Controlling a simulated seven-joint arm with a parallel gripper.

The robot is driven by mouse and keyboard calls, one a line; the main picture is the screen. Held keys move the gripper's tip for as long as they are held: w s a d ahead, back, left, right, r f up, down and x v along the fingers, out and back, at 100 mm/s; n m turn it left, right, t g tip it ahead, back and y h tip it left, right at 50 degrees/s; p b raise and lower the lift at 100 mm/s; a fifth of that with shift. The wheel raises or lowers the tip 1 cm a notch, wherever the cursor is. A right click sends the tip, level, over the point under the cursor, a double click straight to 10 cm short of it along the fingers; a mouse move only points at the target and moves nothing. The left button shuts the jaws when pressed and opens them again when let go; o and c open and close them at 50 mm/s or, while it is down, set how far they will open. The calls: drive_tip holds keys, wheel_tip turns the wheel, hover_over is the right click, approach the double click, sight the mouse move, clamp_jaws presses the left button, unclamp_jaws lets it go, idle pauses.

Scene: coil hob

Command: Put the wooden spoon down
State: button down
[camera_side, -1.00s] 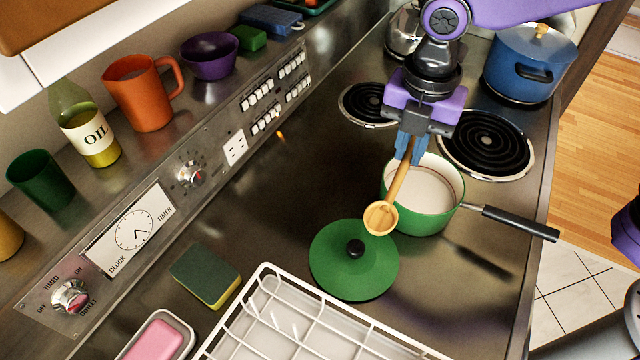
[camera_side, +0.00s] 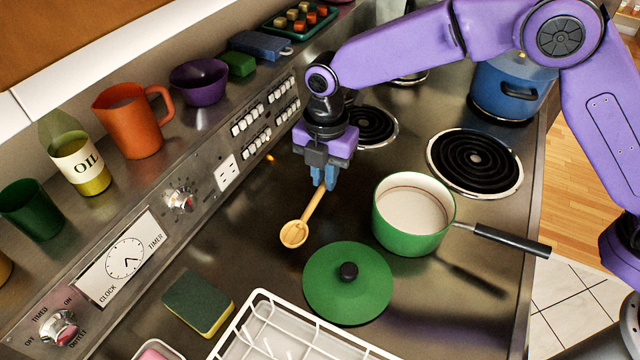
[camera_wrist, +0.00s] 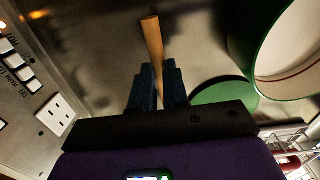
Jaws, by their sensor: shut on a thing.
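The wooden spoon (camera_side: 295,233) is in my gripper (camera_side: 325,184), which is shut on its handle. The spoon slants down, with its bowl toward the lower left in the side view. It is over the bare dark stovetop, left of the green saucepan (camera_side: 409,238). I cannot tell whether the bowl touches the surface. In the wrist view, the spoon's handle (camera_wrist: 153,45) sticks out between the two blue fingers of my gripper (camera_wrist: 158,82); the bowl is not visible there.
A green lid (camera_side: 330,290) lies in front, below the spoon, near a white wire rack (camera_side: 262,296) and a sponge (camera_side: 198,302). Coil burners (camera_side: 474,160) and a blue pot (camera_side: 505,95) are behind. The control panel (camera_side: 180,200) rises at left. Bare stovetop surrounds the spoon.

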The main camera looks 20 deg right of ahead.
sight(320, 187)
drive_tip(key=shift+w+a+f, duration=0.2)
drive_tip(key=shift+w+f, duration=0.05)
drive_tip(key=shift+f, duration=0.15)
drive_tip(key=shift+w+a+f, duration=0.15)
drive_tip(key=shift+f, duration=1.4)
drive_tip(key=shift+f, duration=0.15)
drive_tip(key=c, duration=1.1)
unclamp_jaws()
wheel_tip(320, 187, up, 7)
drive_tip(key=shift+r, duration=0.2)
